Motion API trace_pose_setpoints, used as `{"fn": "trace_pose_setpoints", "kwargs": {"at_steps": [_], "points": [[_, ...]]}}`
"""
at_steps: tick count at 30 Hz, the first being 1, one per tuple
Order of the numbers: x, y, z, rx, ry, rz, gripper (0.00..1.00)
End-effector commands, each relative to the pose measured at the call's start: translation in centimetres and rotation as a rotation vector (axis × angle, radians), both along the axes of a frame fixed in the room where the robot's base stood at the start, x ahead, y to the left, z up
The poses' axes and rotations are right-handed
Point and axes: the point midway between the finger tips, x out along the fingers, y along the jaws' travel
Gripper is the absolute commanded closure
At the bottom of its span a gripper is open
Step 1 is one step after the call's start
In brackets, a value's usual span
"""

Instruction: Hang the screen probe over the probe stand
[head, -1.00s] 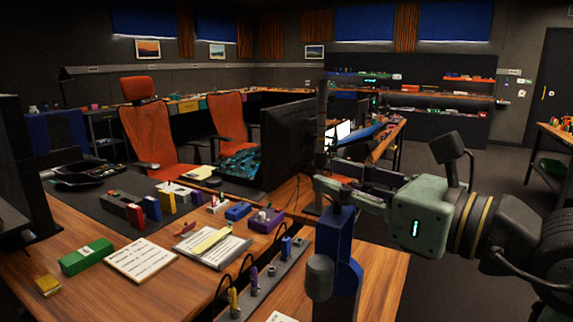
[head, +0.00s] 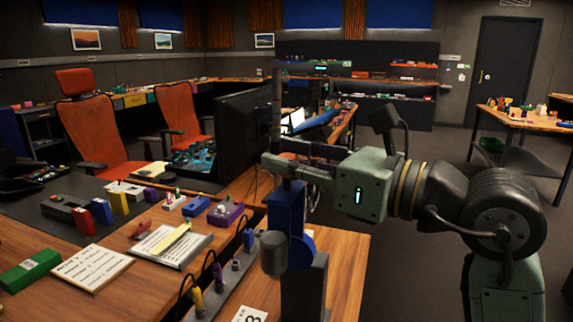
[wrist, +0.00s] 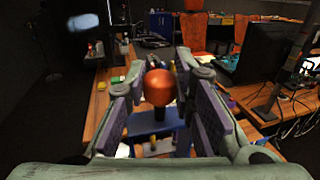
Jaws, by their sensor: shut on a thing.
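My gripper (head: 277,166) is shut above the front of the desk. In the wrist view an orange knob (wrist: 160,87) on a black neck sits between the fingers. It appears to be the top of the screen probe. In the head view a blue body (head: 287,205) hangs upright below the fingertips, with a grey cylinder (head: 272,254) low on its left. A dark upright post (head: 306,292) shows just below and right of it. It may be the probe stand, but I cannot tell, nor whether the two touch.
A grey rack (head: 222,293) with corded probes is left of the held thing. Papers, a notepad (head: 168,244) and a green box (head: 30,270) lie farther left. A black monitor (head: 243,135) stands behind. Bare wood (head: 345,265) lies to the right.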

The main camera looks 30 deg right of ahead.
Motion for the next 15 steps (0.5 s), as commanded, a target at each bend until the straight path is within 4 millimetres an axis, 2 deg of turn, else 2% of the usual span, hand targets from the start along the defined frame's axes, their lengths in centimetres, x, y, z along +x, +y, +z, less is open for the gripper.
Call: {"fn": "trace_pose_setpoints", "kwargs": {"at_steps": [15], "points": [[2.8,-3.1,0.0,0.001,0.0,0.0,1.0]]}}
